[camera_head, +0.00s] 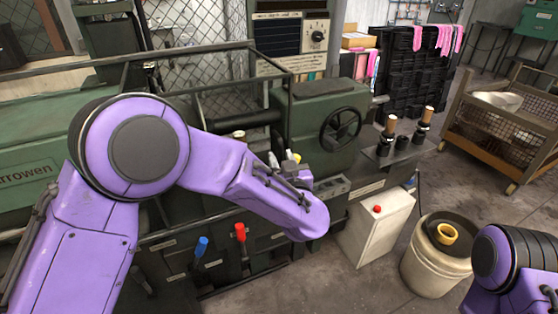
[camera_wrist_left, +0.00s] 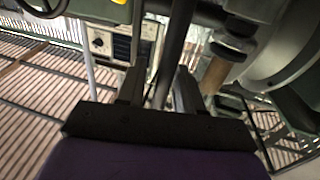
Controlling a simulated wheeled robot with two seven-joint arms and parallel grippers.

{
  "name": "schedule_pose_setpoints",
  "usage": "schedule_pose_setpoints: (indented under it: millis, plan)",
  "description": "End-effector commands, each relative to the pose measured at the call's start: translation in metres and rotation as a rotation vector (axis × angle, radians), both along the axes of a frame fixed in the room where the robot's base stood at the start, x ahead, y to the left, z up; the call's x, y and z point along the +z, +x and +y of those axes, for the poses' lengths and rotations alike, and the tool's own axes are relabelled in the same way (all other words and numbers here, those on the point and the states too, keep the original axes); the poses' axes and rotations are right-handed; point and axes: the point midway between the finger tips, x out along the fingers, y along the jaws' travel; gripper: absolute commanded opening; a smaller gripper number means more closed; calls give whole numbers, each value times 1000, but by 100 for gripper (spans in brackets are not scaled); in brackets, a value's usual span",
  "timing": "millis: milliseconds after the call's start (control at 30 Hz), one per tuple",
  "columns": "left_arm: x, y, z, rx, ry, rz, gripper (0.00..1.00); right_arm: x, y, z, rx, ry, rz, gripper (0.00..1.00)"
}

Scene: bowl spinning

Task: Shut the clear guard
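The clear guard (camera_head: 190,53) shows in the head view as a grey bar frame over the green lathe, its panels see-through; how far it stands open I cannot tell. My left arm crosses in front of the lathe, and its forearm hides most of my left gripper in the head view. In the left wrist view the left gripper (camera_wrist_left: 160,80) has its two dark fingers apart. A dark grey bar (camera_wrist_left: 178,40) runs between or just beyond them, with gaps beside it; I cannot tell whether it touches. My right gripper is out of view; only part of the right arm shows.
The green headstock with a black handwheel (camera_head: 341,128) stands right of the guard. Red (camera_head: 240,232) and blue (camera_head: 201,246) levers stick out at the lathe's front. A white box (camera_head: 375,228) and a bucket (camera_head: 432,268) stand on the floor. A mesh cart (camera_head: 500,125) is at right.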

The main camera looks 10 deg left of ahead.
Motion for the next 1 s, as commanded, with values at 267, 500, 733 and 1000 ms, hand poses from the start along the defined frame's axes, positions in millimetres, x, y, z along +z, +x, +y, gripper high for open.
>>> schedule_pose_setpoints:
  millis: [267,500,733,1000]
  plan:
    - [0,-1,2,4,0,0,38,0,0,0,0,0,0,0]
    - [-2,-35,-17,0,3,-1,38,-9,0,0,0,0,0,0]
    - [-1,-80,-40,0,3,-1,38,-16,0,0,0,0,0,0]
    - [-1,-95,-47,3,2,1,38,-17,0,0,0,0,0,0]
